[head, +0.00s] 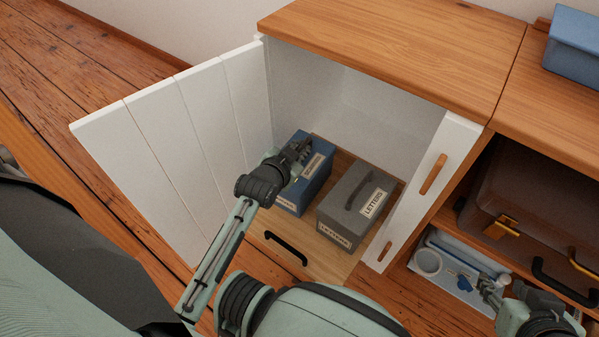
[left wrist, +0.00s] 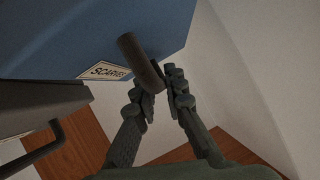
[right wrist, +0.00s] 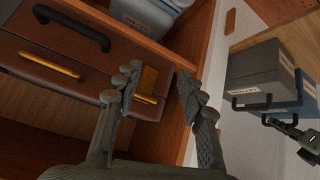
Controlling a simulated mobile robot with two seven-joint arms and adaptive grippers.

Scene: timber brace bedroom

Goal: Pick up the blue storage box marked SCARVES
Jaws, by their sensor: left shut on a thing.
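The blue storage box (head: 316,183) stands in the open white cabinet, left of a grey box. Its SCARVES label is readable in the left wrist view, where the blue box (left wrist: 90,38) fills the upper left. My left gripper (head: 297,152) is shut on the dark handle (left wrist: 138,60) of the blue box. The arm partly hides the box in the head view. The blue box also shows at the right of the right wrist view (right wrist: 307,90). My right gripper (right wrist: 157,88) is open and empty, in front of the shelving right of the cabinet.
The grey LETTERS box (head: 335,215) stands close beside the blue one. The white door (head: 175,130) is swung open to the left. A brown case (head: 530,205) and a pale tray (head: 425,285) lie to the right. Another blue box (head: 575,45) sits on top.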

